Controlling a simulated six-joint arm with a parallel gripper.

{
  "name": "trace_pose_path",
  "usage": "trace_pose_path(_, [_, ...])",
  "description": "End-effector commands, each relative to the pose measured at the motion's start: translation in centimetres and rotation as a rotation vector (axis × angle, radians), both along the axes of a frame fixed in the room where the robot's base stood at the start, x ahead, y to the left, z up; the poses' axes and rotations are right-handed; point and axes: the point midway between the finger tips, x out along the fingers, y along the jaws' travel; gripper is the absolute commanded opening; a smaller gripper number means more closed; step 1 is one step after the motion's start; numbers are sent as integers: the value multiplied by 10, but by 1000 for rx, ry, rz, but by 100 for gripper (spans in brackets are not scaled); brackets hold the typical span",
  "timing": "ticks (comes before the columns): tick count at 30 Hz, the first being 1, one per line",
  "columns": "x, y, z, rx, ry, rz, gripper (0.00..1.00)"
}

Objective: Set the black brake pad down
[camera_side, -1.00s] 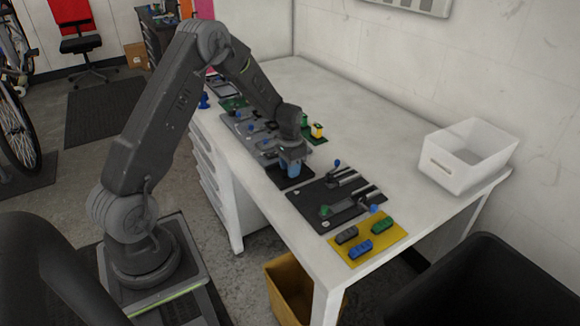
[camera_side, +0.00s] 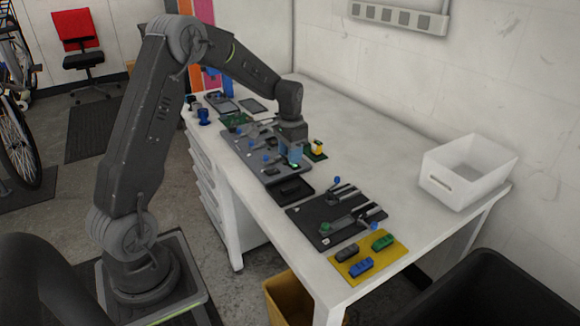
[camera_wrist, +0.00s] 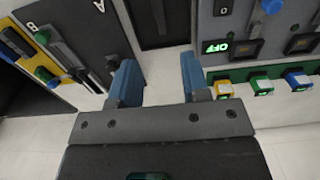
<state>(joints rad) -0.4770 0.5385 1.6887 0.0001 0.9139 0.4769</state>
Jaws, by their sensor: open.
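My gripper (camera_side: 290,157), with blue fingers, is open and empty, over the grey fixture board (camera_side: 262,152) just behind the black tray (camera_side: 308,193). A dark block, which looks like the black brake pad (camera_side: 290,188), lies in that tray, hard to make out against it. In the wrist view the open fingers (camera_wrist: 156,80) have nothing between them, and the dark tray (camera_wrist: 148,42) shows ahead of them.
A black board with clamps (camera_side: 318,222) lies between the tray and the yellow mat. Small yellow and green blocks (camera_side: 318,148) stand right of the gripper. A white bin (camera_side: 465,172) stands at the right; the table between is clear.

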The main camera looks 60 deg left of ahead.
Motion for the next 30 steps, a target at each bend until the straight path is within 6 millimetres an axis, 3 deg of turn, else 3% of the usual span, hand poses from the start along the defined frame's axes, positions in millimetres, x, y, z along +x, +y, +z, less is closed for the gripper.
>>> trace_pose_path(5, [-1, -4, 17, 4, -7, -1, 42])
trace_pose_path(8, [-6, -21, 38, 16, -34, -4, 42])
trace_pose_path(11, [-20, -51, 71, 35, -84, -8, 42])
trace_pose_path(15, [-56, -101, 116, 54, -170, -8, 42])
trace_pose_path(21, [-122, -161, 154, 56, -300, -8, 42])
trace_pose_path(27, [-187, -200, 164, 30, -419, -5, 42])
trace_pose_path(30, [-209, -209, 161, 15, -459, -4, 42])
